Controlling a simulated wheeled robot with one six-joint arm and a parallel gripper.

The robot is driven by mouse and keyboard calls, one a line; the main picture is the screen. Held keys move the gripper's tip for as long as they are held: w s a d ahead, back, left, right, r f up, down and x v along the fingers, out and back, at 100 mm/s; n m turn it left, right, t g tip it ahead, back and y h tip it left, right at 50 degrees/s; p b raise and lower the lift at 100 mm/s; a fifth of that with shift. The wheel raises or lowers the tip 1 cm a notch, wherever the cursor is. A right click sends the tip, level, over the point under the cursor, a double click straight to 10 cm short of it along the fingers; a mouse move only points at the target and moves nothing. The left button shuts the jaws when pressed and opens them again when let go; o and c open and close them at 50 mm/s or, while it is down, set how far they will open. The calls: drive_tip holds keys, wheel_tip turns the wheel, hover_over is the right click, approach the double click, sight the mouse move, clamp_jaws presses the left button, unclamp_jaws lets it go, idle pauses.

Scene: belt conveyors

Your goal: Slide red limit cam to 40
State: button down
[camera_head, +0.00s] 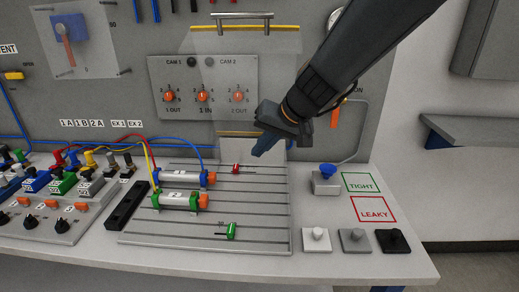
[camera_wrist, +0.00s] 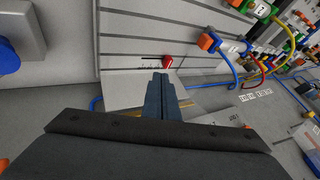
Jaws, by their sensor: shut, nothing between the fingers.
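The red limit cam (camera_head: 235,169) sits on its short scale near the back of the slotted grey plate (camera_head: 270,208), to the right of the blue cylinder. The cam also shows in the wrist view (camera_wrist: 167,61), just beyond my fingertips and slightly to their right. The scale's numbers are too small to read. My gripper (camera_head: 258,150) is shut and empty, above the plate's back edge and to the right of the cam. In the wrist view its closed blue fingers (camera_wrist: 160,78) point toward the cam; I see a small gap but cannot tell its depth.
A green cam (camera_head: 231,231) sits at the plate's front. Blue (camera_head: 184,180) and green (camera_head: 179,200) cylinders with hoses lie left. A blue-topped button box (camera_head: 325,180) stands right. The plate's right front is clear.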

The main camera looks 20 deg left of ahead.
approach(240, 170)
drive_tip(key=x, duration=0.4)
drive_tip(key=shift+a+f, duration=0.2)
drive_tip(key=shift+w, duration=0.1)
